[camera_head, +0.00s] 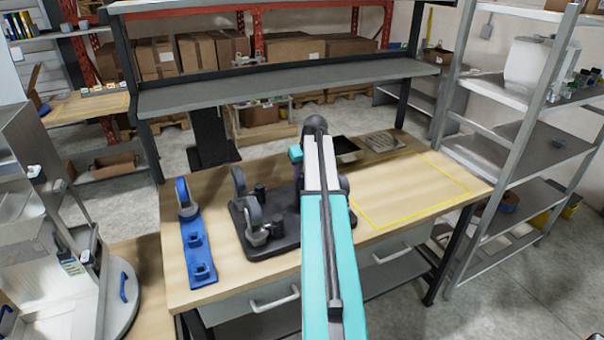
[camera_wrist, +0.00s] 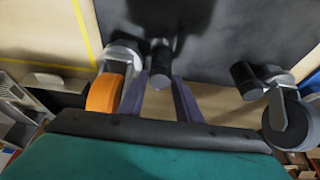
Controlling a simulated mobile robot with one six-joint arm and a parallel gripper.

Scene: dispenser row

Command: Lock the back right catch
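A dark base plate (camera_head: 285,235) lies on the wooden workbench with wheeled casters standing on it. In the head view two grey casters show on its left, a back one (camera_head: 239,182) and a front one (camera_head: 254,218). My arm hides most of its right side. The wrist view shows a caster with an orange wheel (camera_wrist: 104,93), likely the back right one, and a grey caster (camera_wrist: 287,120). A dark round post (camera_wrist: 160,62), possibly the catch, stands beside the orange wheel. My gripper (camera_wrist: 161,80) is open, its fingers either side of this post. Contact cannot be told.
A yellow-taped area (camera_head: 415,190) on the right of the bench is clear. A grey pad (camera_head: 382,141) lies behind. A raised grey shelf (camera_head: 290,84) spans the back. A metal rack (camera_head: 520,130) stands right.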

